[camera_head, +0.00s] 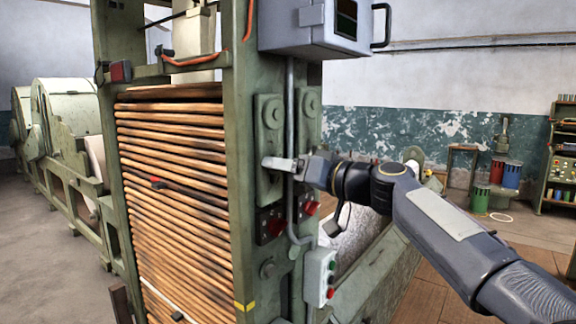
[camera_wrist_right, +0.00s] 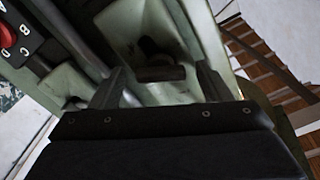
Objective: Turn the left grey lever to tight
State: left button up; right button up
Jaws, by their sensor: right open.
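In the right wrist view the gripper (camera_wrist_right: 160,84) is open. A short dark bar, probably the left grey lever (camera_wrist_right: 160,74), lies between its two fingers, in front of a pale green plate (camera_wrist_right: 125,25). I cannot tell whether the fingers touch it. In the head view I cannot make the lever out clearly; my gripper seems to cover it. My left gripper is not in view.
Red knobs (camera_head: 274,226) sit below my gripper, and a small switch box (camera_head: 320,277) is lower right. A grey conduit (camera_head: 290,130) runs down between the plates. A large grey box (camera_head: 318,25) overhangs above. Wooden slats (camera_head: 175,200) fill the machine's left side.

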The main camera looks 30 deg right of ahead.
jog(key=c, duration=1)
jog(key=shift+a+m+p, duration=0.1)
jog(key=shift+m+p, duration=0.25)
jog(key=shift+m, duration=5.95)
jog(key=o, duration=1)
jog(key=shift+r, duration=0.1)
